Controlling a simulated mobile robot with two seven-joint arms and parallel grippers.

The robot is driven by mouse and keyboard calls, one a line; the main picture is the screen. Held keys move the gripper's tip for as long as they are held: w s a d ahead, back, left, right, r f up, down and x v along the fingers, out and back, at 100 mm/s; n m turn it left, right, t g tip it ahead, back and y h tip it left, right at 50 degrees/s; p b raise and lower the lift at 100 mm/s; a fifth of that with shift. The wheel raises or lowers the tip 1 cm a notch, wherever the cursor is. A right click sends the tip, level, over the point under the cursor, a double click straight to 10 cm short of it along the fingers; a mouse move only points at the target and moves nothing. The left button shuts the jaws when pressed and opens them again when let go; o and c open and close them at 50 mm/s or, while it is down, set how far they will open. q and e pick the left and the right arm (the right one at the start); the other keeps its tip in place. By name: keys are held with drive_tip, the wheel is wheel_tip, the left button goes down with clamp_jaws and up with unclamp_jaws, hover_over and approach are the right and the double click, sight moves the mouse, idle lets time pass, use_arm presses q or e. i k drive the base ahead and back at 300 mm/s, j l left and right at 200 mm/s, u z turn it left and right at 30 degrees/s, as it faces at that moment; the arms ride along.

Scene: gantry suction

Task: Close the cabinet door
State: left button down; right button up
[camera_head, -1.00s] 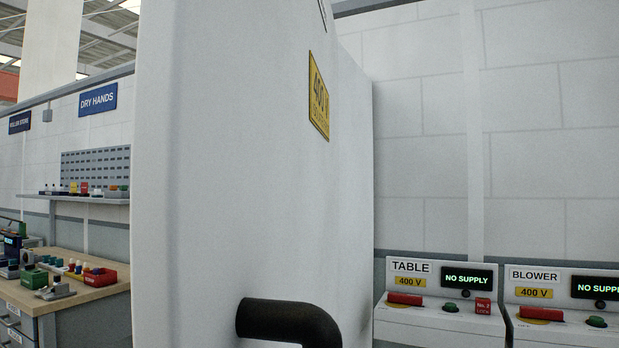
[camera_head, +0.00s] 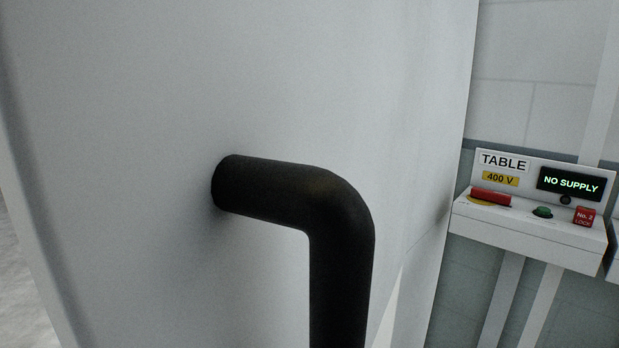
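The cabinet door (camera_head: 130,200) is a large pale grey panel that fills most of the head view, very close to me. A thick black bent handle (camera_head: 335,215) stands out from it and runs down out of the bottom of the picture. The door's left edge slants down at the far left. I cannot tell how far the door stands open. Neither of my grippers shows in the view.
On the right, a control box marked TABLE (camera_head: 530,225) stands against a white block wall (camera_head: 530,85). It has a red switch, a green button and a NO SUPPLY display. Pale floor (camera_head: 18,290) shows at the lower left.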

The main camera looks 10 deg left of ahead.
sight(174, 173)
drive_tip(key=u, duration=0.5)
drive_tip(key=k+l+u, duration=0.15)
drive_tip(key=l+u, duration=0.2)
drive_tip(key=k+l+u, duration=0.15)
drive_tip(key=l+u, duration=0.2)
drive_tip(key=k+l+u, duration=0.25)
drive_tip(key=k+l, duration=0.55)
